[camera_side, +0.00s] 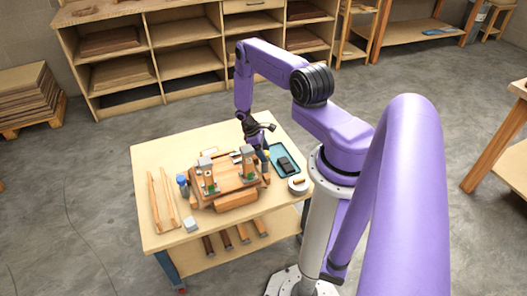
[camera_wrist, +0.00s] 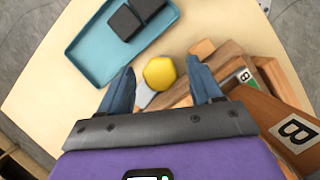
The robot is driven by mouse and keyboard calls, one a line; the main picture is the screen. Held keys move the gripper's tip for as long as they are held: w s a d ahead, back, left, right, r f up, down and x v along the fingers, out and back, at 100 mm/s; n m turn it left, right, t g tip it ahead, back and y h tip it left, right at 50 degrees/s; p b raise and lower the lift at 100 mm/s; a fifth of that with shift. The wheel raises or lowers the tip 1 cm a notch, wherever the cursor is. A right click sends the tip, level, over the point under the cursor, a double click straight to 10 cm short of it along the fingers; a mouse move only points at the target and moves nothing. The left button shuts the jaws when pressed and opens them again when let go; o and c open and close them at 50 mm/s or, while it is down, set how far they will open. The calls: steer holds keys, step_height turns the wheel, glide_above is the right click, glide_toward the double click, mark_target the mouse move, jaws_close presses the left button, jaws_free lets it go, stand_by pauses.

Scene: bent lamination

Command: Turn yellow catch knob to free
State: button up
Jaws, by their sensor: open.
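The yellow catch knob (camera_wrist: 160,73) shows in the wrist view as a faceted yellow knob near a grey metal piece (camera_wrist: 146,95) at the edge of the wooden form (camera_wrist: 222,62). My gripper (camera_wrist: 165,82) is open, with one blue finger on each side of the knob and a visible gap to each. I cannot tell the height of the fingertips over the knob. In the side view my gripper (camera_side: 262,150) is at the right back side of the wooden form (camera_side: 232,190), and the knob there is small and partly hidden.
A teal tray (camera_wrist: 84,58) with dark blocks (camera_wrist: 125,22) lies beside the knob. Wooden parts marked B (camera_wrist: 290,128) stand close on the right. On the table (camera_side: 160,235) are long wooden strips (camera_side: 163,198), a blue bottle (camera_side: 183,184) and a white roll (camera_side: 298,186).

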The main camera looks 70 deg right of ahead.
steer(key=c, duration=1.1)
steer(key=shift+o, duration=0.2)
steer(key=shift+d+m+y, duration=0.1)
steer(key=shift+m+y, duration=0.5)
steer(key=shift+m, duration=0.9)
steer(key=o, duration=1.1)
steer(key=shift+c, duration=0.2)
steer(key=shift+r, duration=0.1)
steer(key=v, duration=1.7)
steer(key=shift+w, duration=0.15)
steer(key=shift+w+r, duration=0.1)
steer(key=shift+r, duration=0.05)
